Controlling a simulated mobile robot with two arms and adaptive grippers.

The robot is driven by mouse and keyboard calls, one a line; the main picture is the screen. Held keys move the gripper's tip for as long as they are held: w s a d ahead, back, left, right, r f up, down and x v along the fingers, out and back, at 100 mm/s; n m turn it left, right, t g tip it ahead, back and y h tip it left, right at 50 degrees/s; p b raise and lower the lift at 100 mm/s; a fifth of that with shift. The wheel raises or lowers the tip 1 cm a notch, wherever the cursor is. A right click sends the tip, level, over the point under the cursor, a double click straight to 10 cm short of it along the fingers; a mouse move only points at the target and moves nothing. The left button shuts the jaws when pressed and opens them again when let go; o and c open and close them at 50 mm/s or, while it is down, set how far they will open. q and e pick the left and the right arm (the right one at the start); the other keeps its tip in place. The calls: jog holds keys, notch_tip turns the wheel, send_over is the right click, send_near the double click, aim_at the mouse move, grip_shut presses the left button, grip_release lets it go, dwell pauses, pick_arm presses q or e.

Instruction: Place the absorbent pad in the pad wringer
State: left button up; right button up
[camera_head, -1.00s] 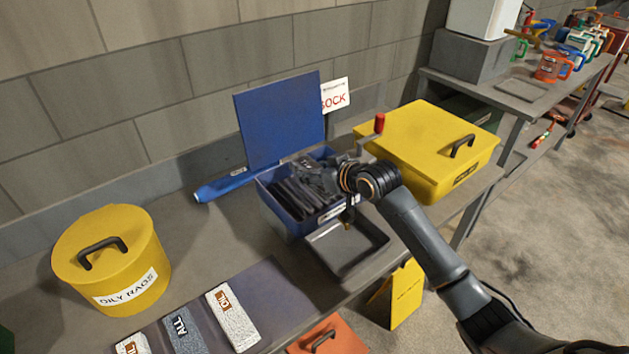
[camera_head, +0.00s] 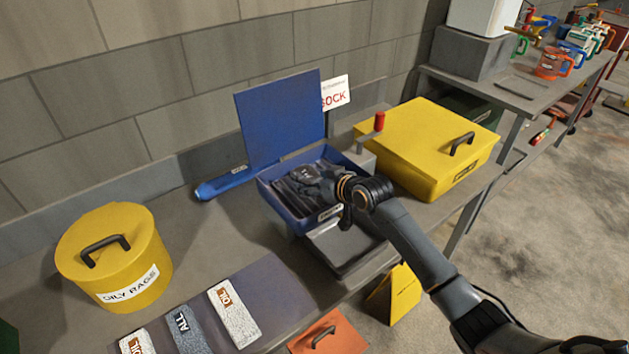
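The wringer appears to be the blue open box (camera_head: 285,220) with dark ridged insides, a raised blue lid (camera_head: 279,120) and a red-handled crank (camera_head: 379,122) at its right. A grey tray (camera_head: 345,262) sits in front of it. My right gripper (camera_head: 312,184) reaches over the box's opening from the right. Its fingers blend with the dark contents, so I cannot tell whether they hold anything. Labelled absorbent pads lie in a row on a dark mat at the front, among them a white "OIL" pad (camera_head: 233,312) and a blue-grey "ALL" pad (camera_head: 189,331). My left gripper is not in view.
A yellow "OILY RAGS" can (camera_head: 125,270) stands at left. A yellow lidded box (camera_head: 425,150) stands right of the wringer, near my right arm. A blue tube (camera_head: 225,183) lies behind. An orange handled item (camera_head: 330,335) is at the front edge.

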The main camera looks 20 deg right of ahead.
jog(key=shift+r, duration=0.15)
jog(key=shift+s+r, duration=0.1)
jog(key=v, duration=1.1)
jog(key=shift+s+r+b, duration=0.15)
jog(key=shift+s+b, duration=0.2)
jog(key=shift+b, duration=0.05)
jog(key=shift+d, duration=0.15)
dwell(0.4)
